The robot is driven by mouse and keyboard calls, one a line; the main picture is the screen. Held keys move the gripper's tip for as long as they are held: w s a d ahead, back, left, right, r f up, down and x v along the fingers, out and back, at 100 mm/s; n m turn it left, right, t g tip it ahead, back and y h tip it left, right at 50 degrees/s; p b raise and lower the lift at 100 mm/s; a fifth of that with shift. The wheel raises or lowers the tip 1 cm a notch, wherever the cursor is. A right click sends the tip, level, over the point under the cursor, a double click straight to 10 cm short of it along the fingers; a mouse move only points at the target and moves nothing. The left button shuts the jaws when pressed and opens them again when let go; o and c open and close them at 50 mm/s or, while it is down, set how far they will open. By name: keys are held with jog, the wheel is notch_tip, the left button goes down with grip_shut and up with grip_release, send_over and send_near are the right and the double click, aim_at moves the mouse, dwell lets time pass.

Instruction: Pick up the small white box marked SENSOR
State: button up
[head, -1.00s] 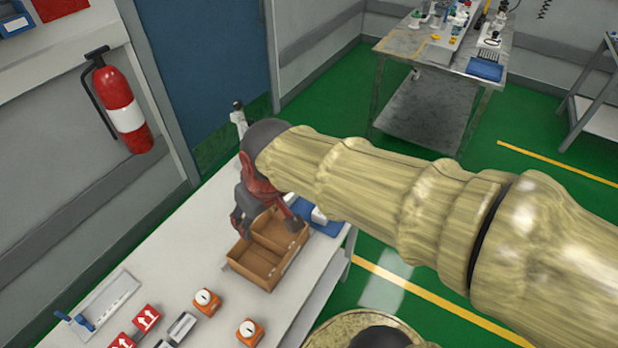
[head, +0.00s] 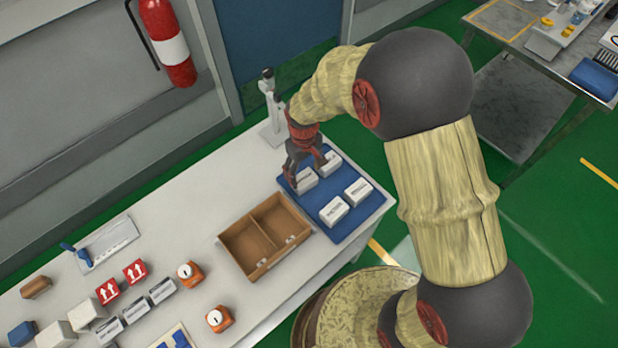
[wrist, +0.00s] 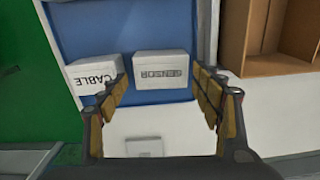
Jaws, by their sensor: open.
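The small white box marked SENSOR (wrist: 162,70) lies on a blue mat (wrist: 120,25) in the wrist view, its label upside down there. My gripper (wrist: 158,82) is open and empty, its two fingers pointing towards the box, which shows between the fingertips. Whether the fingers are level with its sides, I cannot tell. In the head view my gripper (head: 307,171) hangs over the back left part of the blue mat (head: 368,212). A white box (head: 306,182) shows there under the fingers, partly hidden. A box marked CABLE (wrist: 92,74) stands close left of SENSOR in the wrist view, partly behind a finger.
More white boxes (head: 334,210) lie on the mat. A divided brown crate (head: 245,268) stands beside it. A white stand (head: 271,108) rises behind. Orange timers (head: 190,273), red boxes (head: 134,271) and other goods fill the table's left part. Bare table lies behind the crate.

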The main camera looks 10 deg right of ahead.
aim_at(304, 178)
jog(key=shift+a+f+b, duration=0.1)
jog(key=shift+f+b, duration=0.7)
jog(key=shift+f, duration=2)
jog(key=c, duration=0.3)
jog(key=shift+r, duration=0.1)
jog(key=c, duration=0.6)
jog(key=shift+r, duration=0.1)
